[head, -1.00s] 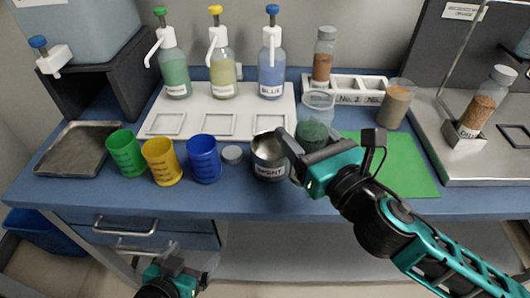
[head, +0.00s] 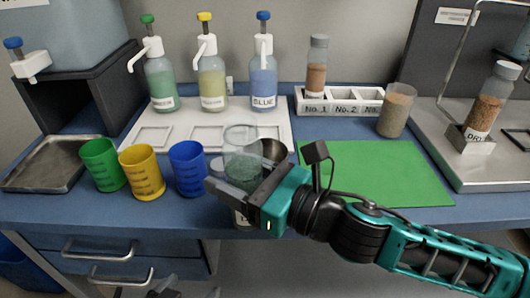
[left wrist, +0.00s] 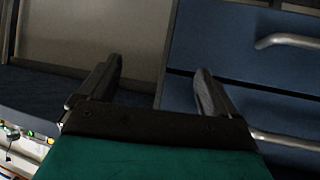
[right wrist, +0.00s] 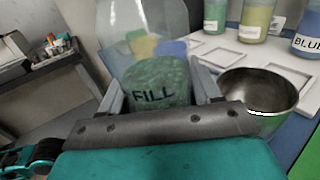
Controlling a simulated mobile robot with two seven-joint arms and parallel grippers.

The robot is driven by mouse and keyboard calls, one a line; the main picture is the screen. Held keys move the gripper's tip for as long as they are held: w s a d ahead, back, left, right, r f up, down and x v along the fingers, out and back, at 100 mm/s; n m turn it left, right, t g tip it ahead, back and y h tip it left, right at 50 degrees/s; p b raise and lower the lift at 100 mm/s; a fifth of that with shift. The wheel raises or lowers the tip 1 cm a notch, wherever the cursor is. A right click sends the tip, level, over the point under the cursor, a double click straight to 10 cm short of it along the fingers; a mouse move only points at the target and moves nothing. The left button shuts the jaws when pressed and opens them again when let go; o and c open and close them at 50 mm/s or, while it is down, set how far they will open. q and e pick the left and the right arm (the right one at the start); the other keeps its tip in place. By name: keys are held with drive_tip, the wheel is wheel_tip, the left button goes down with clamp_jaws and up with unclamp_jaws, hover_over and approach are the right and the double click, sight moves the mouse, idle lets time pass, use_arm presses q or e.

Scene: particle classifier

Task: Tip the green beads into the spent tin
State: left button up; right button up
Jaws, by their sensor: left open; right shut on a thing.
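My right gripper (head: 238,190) is shut on a clear beaker (head: 240,140) with green beads (head: 243,172) in its lower part. The beaker looks upright. In the right wrist view the beaker (right wrist: 140,25) bears the word FILL and stands between the fingers (right wrist: 160,95). The spent tin (head: 274,150) is mostly hidden behind the beaker and gripper in the head view. In the right wrist view the open metal tin (right wrist: 258,92) is just right of the beaker and looks empty inside. My left gripper (left wrist: 160,85) is open and empty, low before the drawers.
Green (head: 103,165), yellow (head: 142,172) and blue (head: 188,168) cups stand left of the beaker. Pump bottles (head: 212,80) stand on a white tray (head: 140,135) behind. A green mat (head: 375,172) lies bare at right. A beaker of tan grains (head: 396,110) stands behind it.

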drive_tip(key=shift+r+m+p, duration=0.2)
drive_tip(key=shift+m+p, duration=0.2)
drive_tip(key=shift+m+g+h+p, duration=0.35)
drive_tip(key=shift+m+p, duration=0.4)
drive_tip(key=shift+m, duration=0.55)
drive_tip(key=shift+w+f+m+g, duration=0.2)
drive_tip(key=shift+f+m+g, duration=0.15)
drive_tip(key=shift+m, duration=0.45)
drive_tip(key=shift+w+d+f+m+g+p, duration=0.15)
drive_tip(key=shift+f+m+g+p, duration=0.15)
drive_tip(key=shift+m, duration=0.5)
drive_tip(key=shift+s+f+m+g+h, duration=0.3)
drive_tip(key=shift+f+m+g, duration=0.1)
drive_tip(key=shift+m, duration=0.3)
drive_tip(key=shift+s+a+f+m+g+p, duration=0.25)
drive_tip(key=shift+s+f+m+g+p, duration=0.15)
drive_tip(key=shift+m, duration=0.2)
